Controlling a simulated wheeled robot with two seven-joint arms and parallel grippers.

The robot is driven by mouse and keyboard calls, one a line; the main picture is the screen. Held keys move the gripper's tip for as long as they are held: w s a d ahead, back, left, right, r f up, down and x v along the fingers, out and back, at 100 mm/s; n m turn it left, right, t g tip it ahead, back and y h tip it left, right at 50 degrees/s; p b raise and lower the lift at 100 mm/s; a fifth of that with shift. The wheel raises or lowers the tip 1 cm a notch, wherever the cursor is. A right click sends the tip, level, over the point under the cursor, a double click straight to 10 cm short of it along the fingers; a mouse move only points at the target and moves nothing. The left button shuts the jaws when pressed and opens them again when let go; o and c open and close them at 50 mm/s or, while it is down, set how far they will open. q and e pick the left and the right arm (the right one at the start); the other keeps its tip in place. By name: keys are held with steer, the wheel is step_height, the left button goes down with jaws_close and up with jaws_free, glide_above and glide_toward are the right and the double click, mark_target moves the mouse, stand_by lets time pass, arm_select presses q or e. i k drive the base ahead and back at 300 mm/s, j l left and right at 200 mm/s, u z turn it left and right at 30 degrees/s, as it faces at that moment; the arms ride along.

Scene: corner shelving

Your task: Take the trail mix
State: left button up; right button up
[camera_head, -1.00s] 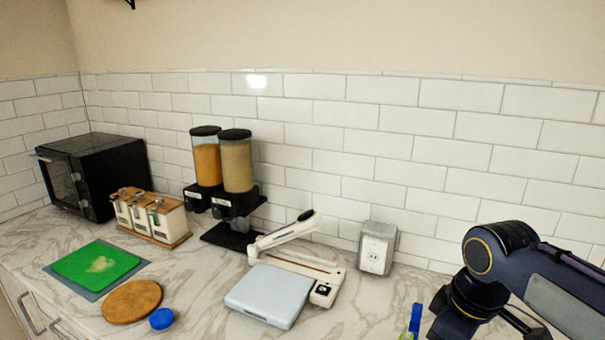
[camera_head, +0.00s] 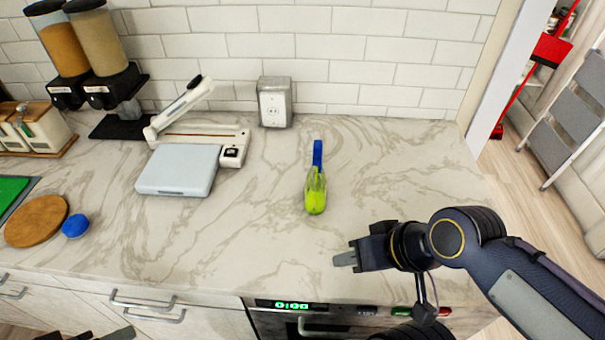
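I cannot pick out anything that is clearly trail mix. A green item with a blue top (camera_head: 316,188) lies alone on the marble counter, and I cannot tell what it is. My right gripper (camera_head: 345,259) is over the counter's front part, below and right of the green item and apart from it. Its fingers point left and look empty, but their opening cannot be made out. Dark tips at the bottom left edge seem to be my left gripper (camera_head: 105,334), mostly cut off.
Dispensers (camera_head: 66,45), a wooden board (camera_head: 36,221) and a blue cap (camera_head: 75,225) are left. The marble counter (camera_head: 400,170) is clear at right. A stepladder (camera_head: 570,115) stands beyond.

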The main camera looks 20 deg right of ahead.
mark_target(315, 195)
steer(key=i+j+z, duration=0.1)
steer(key=j, duration=0.4)
steer(key=i+j+z, duration=0.1)
steer(key=j, duration=0.45)
steer(key=i+j+z, duration=0.1)
steer(key=j, duration=0.45)
steer(key=z, duration=1.3)
